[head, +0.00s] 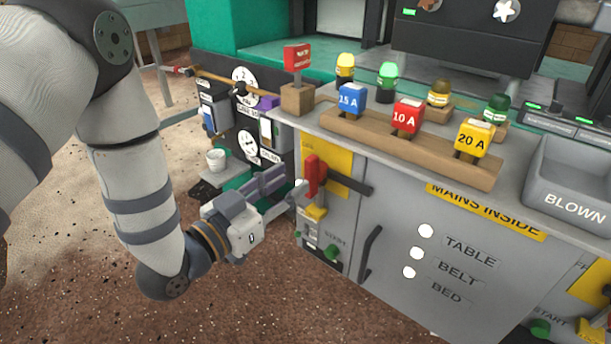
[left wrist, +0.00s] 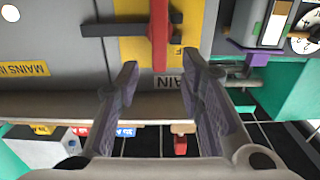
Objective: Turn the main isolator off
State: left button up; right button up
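The main isolator shows as a red lever (head: 314,175) on a yellow plate (head: 340,160) at the left end of the grey cabinet front. In the head view the lever stands roughly upright. In the left wrist view, which looks upside down, the red lever (left wrist: 159,40) lies across a black bar (left wrist: 125,28). My left gripper (head: 286,190) is just left of the lever and points at it. Its two fingers (left wrist: 160,62) are apart, with the lever's end showing between the tips. I cannot tell whether they touch it. My right gripper is out of view.
Yellow (head: 316,212) and green (head: 331,251) buttons sit below the lever. A black door handle (head: 370,253) is to the right. Numbered plugs stand on a wooden rail (head: 400,147) above. A dark gauge panel (head: 225,125) and white cup (head: 216,160) are behind the gripper.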

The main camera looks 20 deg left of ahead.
aim_at(307, 171)
pick_arm(q)
jog(key=x, duration=0.5)
jog(key=shift+w+d+f+b, duration=0.1)
jog(key=shift+w+d+b, duration=0.05)
jog(key=shift+w+b, duration=0.25)
jog(key=shift+s, duration=0.1)
grip_shut()
